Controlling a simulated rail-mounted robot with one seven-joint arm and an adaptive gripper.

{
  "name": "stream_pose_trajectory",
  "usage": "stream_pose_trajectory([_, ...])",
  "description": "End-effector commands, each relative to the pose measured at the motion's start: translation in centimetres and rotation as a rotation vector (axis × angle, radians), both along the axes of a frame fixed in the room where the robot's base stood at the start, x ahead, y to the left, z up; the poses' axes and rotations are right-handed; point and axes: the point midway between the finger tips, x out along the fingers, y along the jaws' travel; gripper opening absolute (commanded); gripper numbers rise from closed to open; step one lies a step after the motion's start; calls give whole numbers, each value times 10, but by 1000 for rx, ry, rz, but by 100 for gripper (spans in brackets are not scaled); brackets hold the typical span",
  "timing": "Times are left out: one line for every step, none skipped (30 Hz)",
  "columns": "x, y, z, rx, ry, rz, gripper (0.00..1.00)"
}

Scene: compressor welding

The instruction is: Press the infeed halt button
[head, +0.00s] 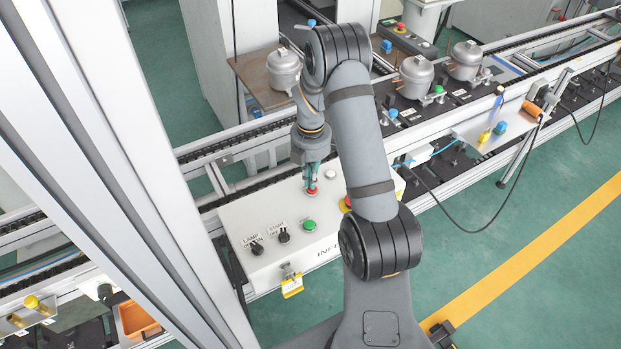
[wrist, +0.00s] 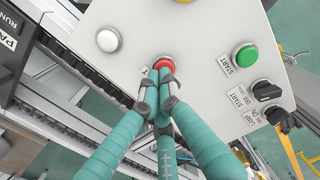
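The white control box (head: 260,225) bears the partly hidden lettering "INFE". A red button (head: 312,191) sits near its far edge; it also shows in the wrist view (wrist: 164,62), partly covered by my fingertips. Its label is mostly hidden. My gripper (head: 312,184) points down at the red button, with its teal fingers drawn together and nothing between them.
On the box are a green START button (head: 309,225), black knobs (head: 284,236), a white button (head: 330,174) and a red-and-yellow button (head: 346,204) partly behind my arm. A yellow padlock (head: 292,286) hangs at the front. A conveyor (head: 240,145) with compressors (head: 416,77) runs behind.

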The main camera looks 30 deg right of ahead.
Motion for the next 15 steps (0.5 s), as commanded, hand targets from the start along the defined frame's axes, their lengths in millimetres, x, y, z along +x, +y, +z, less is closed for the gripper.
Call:
stream_pose_trajectory([-1,0,-5,0,1,0,0])
stream_pose_trajectory([-1,0,-9,0,1,0,0])
stream_pose_trajectory([-1,-1,-13,0,1,-1,0])
stream_pose_trajectory([-1,-1,-17,0,1,-1,0])
stream_pose_trajectory([-1,-1,-20,0,1,-1,0])
stream_pose_trajectory([-1,-1,-22,0,1,-1,0])
stream_pose_trajectory([-1,-1,-23,0,2,0,0])
stream_pose_trajectory([-2,-1,-22,1,3,0,0])
stream_pose_trajectory([-2,-1,-21,1,5,0,0])
stream_pose_trajectory([-2,-1,-21,1,6,0,0])
stream_pose_trajectory([-2,-1,-21,2,8,0,0])
stream_pose_trajectory([-3,-1,-22,2,9,0,0])
stream_pose_trajectory([-3,0,-22,2,10,0,0])
stream_pose_trajectory([-3,0,-22,3,10,0,0])
stream_pose_trajectory([-4,0,-23,3,11,0,0])
